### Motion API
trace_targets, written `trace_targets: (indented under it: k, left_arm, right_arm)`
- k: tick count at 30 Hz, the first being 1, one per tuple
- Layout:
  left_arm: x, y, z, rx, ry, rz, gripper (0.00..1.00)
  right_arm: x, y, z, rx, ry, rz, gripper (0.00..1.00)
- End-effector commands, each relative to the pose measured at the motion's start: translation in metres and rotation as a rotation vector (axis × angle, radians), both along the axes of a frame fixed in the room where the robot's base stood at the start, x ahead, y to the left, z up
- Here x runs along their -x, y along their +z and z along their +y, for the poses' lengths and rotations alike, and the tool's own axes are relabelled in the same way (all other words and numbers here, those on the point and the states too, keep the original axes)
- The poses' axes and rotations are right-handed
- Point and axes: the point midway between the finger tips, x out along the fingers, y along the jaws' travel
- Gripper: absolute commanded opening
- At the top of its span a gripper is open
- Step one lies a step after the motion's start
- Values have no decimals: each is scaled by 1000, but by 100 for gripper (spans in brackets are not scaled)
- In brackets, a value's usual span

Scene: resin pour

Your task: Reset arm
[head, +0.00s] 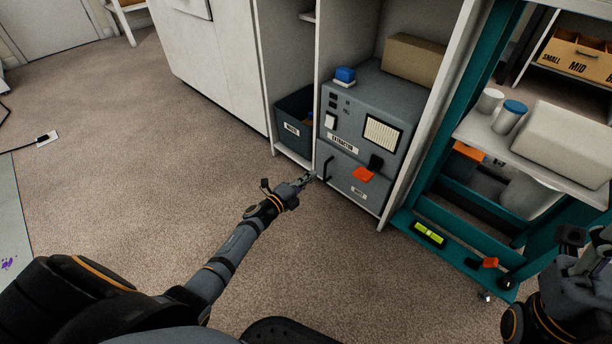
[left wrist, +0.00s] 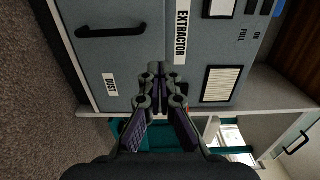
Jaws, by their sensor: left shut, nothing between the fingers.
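My left arm reaches out over the carpet in the head view. Its gripper (head: 308,178) is shut and empty, in front of the lower part of the grey extractor (head: 345,155). In the left wrist view the closed fingers (left wrist: 162,72) point at the extractor front, near the label "DUST" (left wrist: 109,84). The dark handle (left wrist: 110,32) of the extractor's dust door is apart from the fingers. Part of my right arm (head: 577,270) shows at the right edge of the head view; the state of its gripper is unclear.
A dark bin (head: 292,128) stands in the cabinet left of the extractor. A teal cart (head: 470,238) stands to the right, with a white block (head: 562,145) and a blue-lidded jar (head: 510,117) on top. The carpet (head: 150,150) at left is mostly clear.

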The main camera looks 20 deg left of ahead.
Motion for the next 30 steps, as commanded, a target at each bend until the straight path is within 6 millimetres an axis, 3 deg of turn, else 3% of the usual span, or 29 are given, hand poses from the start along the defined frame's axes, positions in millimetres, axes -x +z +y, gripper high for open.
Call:
trace_targets:
  k: [4, 13, 16, 17, 19, 21, 24, 30]
  left_arm:
    - [11, 0, 4, 1, 0, 0, 0]
    - [12, 0, 4, 1, 0, 0, 0]
    - [15, 15, 2, 42, 10, -3, 0]
    - [18, 27, 0, 76, 18, -5, 0]
    - [28, 70, -6, 212, 46, -11, 0]
    - [45, 126, -13, 412, 77, -11, 0]
    - [71, 194, -18, 702, 106, 5, 0]
    - [108, 279, -22, 1080, 105, 43, 0]
  right_arm:
    - [0, 5, -1, -3, 2, -1, 38]
    - [0, 5, -1, -4, 2, -2, 38]
    - [-7, 11, -2, -11, 1, 33, 38]
    - [-14, 14, -3, -14, 0, 64, 38]
    - [-37, 21, -6, -26, -4, 179, 38]
    - [-68, 23, -10, -42, -8, 344, 38]
    - [-106, 8, -15, -63, -13, 571, 38]
    - [-143, -27, -19, -83, -16, 862, 38]
